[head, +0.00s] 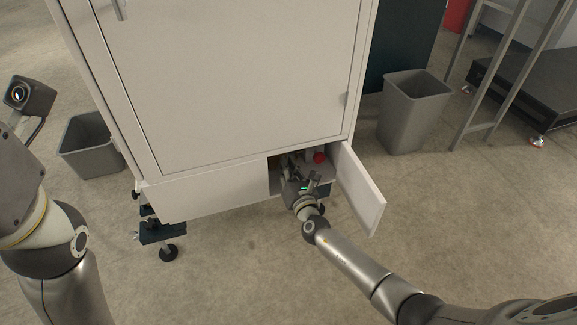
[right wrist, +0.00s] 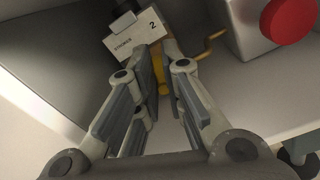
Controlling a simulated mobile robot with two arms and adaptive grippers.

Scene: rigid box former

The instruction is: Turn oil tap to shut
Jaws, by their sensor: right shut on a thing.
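My right gripper (head: 292,174) reaches into a low open compartment at the foot of a white cabinet (head: 230,80). In the right wrist view, its fingers (right wrist: 158,62) are closed about a yellow part (right wrist: 164,88), which looks like the oil tap's handle. Most of that part is hidden by the fingers, so its angle is hard to tell. A thin bent yellow lever (right wrist: 211,46) shows just right of the fingers. My left gripper is out of view; only part of the left arm shows.
A red round button (head: 319,157) on a pale box is close to the right of the gripper. The small compartment door (head: 360,190) stands open to the right. Grey bins (head: 412,110) (head: 90,145) stand on either side of the cabinet. The floor in front is clear.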

